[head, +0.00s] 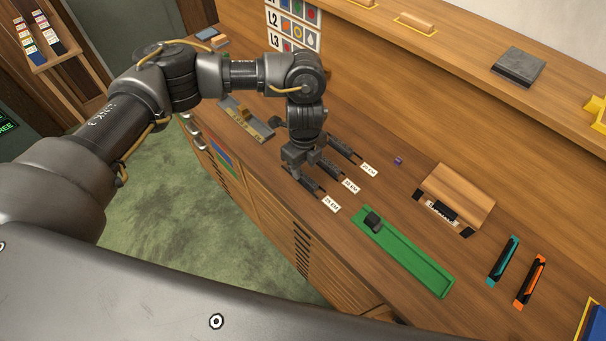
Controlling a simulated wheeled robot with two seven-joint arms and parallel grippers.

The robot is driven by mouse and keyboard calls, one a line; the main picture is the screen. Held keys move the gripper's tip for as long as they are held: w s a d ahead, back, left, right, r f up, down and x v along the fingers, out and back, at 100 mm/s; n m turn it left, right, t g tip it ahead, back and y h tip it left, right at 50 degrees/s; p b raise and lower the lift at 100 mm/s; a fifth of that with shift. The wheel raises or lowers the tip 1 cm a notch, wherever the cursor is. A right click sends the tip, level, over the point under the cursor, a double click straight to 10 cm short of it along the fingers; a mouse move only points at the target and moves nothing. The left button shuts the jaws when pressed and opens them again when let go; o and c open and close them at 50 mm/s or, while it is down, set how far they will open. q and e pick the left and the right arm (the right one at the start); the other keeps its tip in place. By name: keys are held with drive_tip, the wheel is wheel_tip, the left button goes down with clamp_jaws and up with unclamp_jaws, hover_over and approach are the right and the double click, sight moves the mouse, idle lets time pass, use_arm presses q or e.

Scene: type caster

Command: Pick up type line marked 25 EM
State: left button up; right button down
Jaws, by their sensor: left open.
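Three dark type lines lie side by side on the wooden bench, each with a white label at its right end. The front type line (311,187), the middle type line (331,170) and the back type line (346,149) are partly covered by my left arm and gripper. The labels end in EM, but their numbers are too small to read surely, so I cannot tell which is 25 EM. My left gripper (301,170) points down, open, over the left ends of the front and middle lines. Contact cannot be told. My right gripper is not in view.
A green tray (425,272) with a dark block (373,222) lies front right of the lines. A wooden-topped block (458,195), a small purple cube (398,161), and teal (503,260) and orange (530,281) tools lie to the right. A grey holder (246,122) lies left.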

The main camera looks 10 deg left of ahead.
sight(303, 174)
use_arm(q)
drive_tip(key=f, duration=0.3)
drive_tip(key=shift+a+f, duration=0.15)
drive_tip(key=shift+a, duration=0.05)
clamp_jaws()
